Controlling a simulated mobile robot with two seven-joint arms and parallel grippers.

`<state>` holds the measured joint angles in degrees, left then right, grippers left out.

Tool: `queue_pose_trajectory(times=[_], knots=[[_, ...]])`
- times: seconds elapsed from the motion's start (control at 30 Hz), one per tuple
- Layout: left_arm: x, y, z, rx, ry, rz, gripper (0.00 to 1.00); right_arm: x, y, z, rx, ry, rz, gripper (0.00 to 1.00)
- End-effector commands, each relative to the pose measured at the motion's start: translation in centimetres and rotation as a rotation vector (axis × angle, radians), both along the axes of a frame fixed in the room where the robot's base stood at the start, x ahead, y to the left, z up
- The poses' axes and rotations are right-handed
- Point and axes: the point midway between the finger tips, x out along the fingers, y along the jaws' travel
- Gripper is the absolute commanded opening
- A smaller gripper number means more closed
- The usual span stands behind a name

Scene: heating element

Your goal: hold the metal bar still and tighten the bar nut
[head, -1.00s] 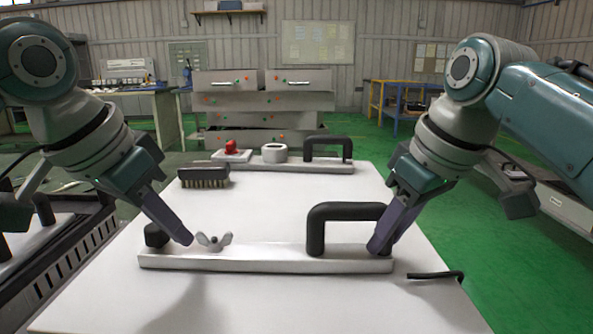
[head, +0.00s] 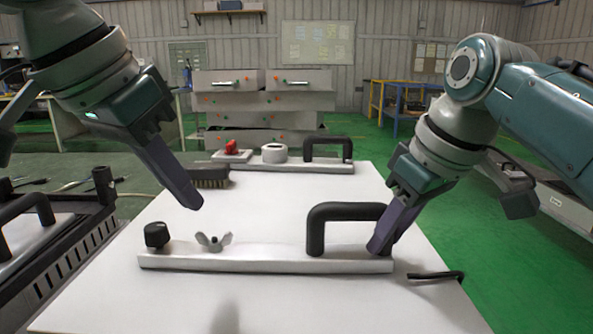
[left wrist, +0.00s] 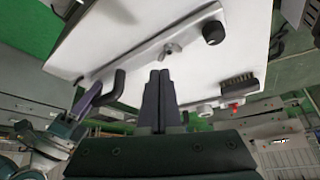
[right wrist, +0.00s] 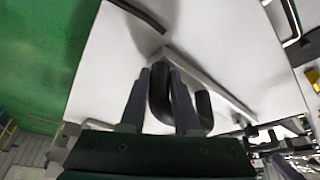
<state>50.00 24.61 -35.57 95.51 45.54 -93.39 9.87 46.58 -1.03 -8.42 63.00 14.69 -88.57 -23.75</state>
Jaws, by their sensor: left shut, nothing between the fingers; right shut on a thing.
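The metal bar (head: 270,260) lies across the front of the white table, with a black knob (head: 157,234) at its left end and a black handle (head: 316,230) at its right. The wing-shaped bar nut (head: 213,242) sits on the bar near the knob; it also shows in the left wrist view (left wrist: 172,49). My left gripper (head: 196,205) is shut and empty, in the air above and behind the nut, apart from it. My right gripper (head: 375,250) is shut on the black handle at its right leg; the handle shows between its fingers in the right wrist view (right wrist: 160,95).
A brush (head: 210,177) lies at the table's back left. A second bar (head: 310,165) with a red part, a white round part and a handle lies at the back. A black hooked rod (head: 437,275) lies right of the front bar. The table's middle is clear.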

Motion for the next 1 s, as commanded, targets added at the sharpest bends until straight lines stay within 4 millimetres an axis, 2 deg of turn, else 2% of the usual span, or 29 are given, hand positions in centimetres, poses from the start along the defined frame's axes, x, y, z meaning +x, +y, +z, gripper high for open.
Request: queue_pose_trajectory(times=[0.6,1.0], knots=[[-0.1,0.0,-6.5,-0.001,0.003,0.001,0.0,0.0,0.0,0.0,0.001,-0.001,0.0,0.0],[0.0,0.0,-6.9,-0.001,0.001,0.0,0.0,0.0,0.0,0.0,-0.001,-0.002,0.001,0.0]])
